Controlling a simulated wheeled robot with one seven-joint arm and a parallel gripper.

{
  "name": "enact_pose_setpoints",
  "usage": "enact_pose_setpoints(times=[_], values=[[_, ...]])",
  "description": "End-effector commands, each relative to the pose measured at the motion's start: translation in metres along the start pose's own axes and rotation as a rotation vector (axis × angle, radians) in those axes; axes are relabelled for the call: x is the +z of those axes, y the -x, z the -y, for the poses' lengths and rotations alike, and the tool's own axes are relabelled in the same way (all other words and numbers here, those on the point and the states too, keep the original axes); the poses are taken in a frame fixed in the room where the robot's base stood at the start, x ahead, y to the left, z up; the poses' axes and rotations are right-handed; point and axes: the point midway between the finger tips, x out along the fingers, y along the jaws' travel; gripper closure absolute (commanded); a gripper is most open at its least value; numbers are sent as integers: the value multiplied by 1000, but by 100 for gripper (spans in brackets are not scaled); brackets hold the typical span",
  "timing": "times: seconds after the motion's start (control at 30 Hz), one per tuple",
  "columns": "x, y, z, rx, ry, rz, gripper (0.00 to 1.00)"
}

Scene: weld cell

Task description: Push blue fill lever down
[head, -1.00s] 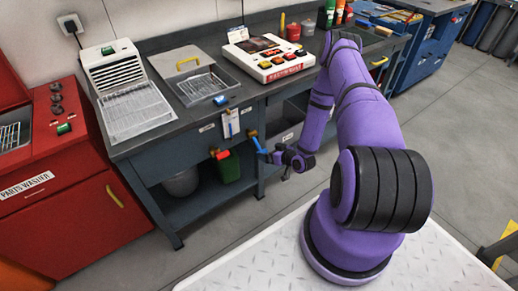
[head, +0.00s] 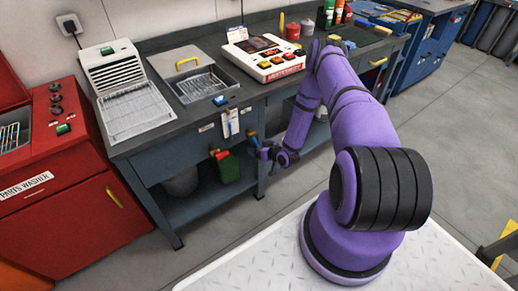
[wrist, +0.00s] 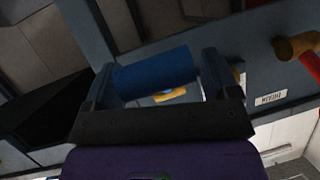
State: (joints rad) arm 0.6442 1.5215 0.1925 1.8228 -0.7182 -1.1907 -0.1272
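The blue fill lever (wrist: 155,73) is a blue cylindrical grip that lies crosswise in the space between my fingers in the wrist view. My gripper (wrist: 158,78) has its two dark fingers set wide apart, one near each end of the grip. Whether the fingers touch it is unclear. A yellow, brass-like part (wrist: 170,95) shows just below the grip. In the head view, my gripper (head: 267,153) is low at the bench front, and the lever is mostly hidden by it and small.
A red lever (head: 222,155) sits left of my gripper on the bench front; it also shows at the right in the wrist view (wrist: 312,65). A green bin (head: 229,168) stands under the bench (head: 190,150).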

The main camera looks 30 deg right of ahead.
Motion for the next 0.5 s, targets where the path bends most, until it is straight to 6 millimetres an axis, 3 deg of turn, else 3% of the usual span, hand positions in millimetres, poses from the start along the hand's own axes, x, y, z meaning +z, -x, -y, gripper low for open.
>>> enact_pose_setpoints(times=[0.03,0.13,0.5], values=[[0,0,-1,1,1,0,41],[0,0,-1,1,1,0,62],[-5,8,1,1,1,0,62]])
